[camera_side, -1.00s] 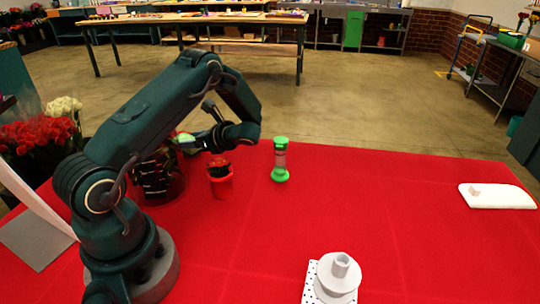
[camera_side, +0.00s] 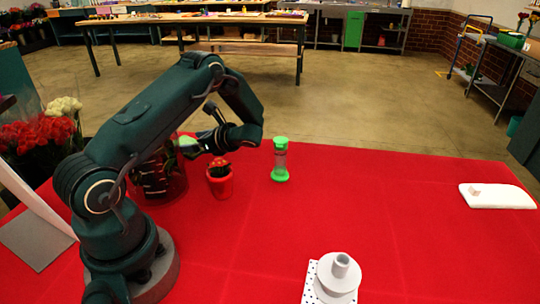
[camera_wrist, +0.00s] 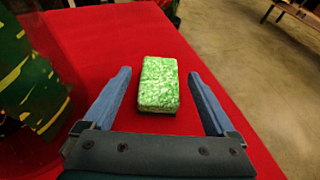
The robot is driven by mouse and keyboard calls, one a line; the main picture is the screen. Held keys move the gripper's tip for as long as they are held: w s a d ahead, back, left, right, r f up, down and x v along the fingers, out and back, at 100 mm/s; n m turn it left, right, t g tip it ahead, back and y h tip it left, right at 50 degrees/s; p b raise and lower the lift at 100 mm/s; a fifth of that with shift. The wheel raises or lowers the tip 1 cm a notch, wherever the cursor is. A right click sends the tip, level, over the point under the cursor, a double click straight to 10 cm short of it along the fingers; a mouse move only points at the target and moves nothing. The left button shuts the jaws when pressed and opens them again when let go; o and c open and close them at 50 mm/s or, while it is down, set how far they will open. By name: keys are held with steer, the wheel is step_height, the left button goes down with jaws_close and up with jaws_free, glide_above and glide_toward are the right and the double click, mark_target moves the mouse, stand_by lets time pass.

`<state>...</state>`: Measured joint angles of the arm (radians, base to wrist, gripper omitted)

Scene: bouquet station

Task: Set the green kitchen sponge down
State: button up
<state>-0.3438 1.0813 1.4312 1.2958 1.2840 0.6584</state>
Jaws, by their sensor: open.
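The green kitchen sponge (camera_wrist: 159,84) is a speckled green block in the wrist view, over the red tabletop and between the fingers of my gripper (camera_wrist: 159,73). The gripper is open, with a red gap showing between the sponge and each finger. In the side view, my gripper (camera_side: 205,143) is at the far left part of the table, and a light green patch of the sponge (camera_side: 188,144) shows at its end. The sponge's underside is hidden, so I cannot tell whether it touches the cloth.
A red pot with a plant (camera_side: 220,181) stands close in front of the gripper. A dark wrapped bundle (camera_side: 153,178) is to its left. A green-capped clear cylinder (camera_side: 280,160) stands to the right. A white stepped piece (camera_side: 338,276) is at the front.

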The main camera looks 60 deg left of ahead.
steer(key=v, duration=1.1)
steer(key=shift+w+d+r, duration=0.1)
steer(key=shift+w+d, duration=0.05)
steer(key=s+d+r+n+t+h, duration=0.4)
steer(key=d+r, duration=0.2)
steer(key=r, duration=0.5)
steer(key=s+d+n+t+h, duration=0.3)
steer(key=d+n+h, duration=0.1)
steer(key=d, duration=0.4)
steer(key=s+d+f+n+t+h, duration=0.1)
steer(key=s+d+n+t+h, duration=0.2)
steer(key=d, duration=0.4)
steer(key=shift+s+d+f+n+h, duration=0.2)
steer(key=shift+s+d+n+h, duration=0.25)
steer(key=shift+n+h, duration=0.35)
steer(key=shift+a, duration=0.1)
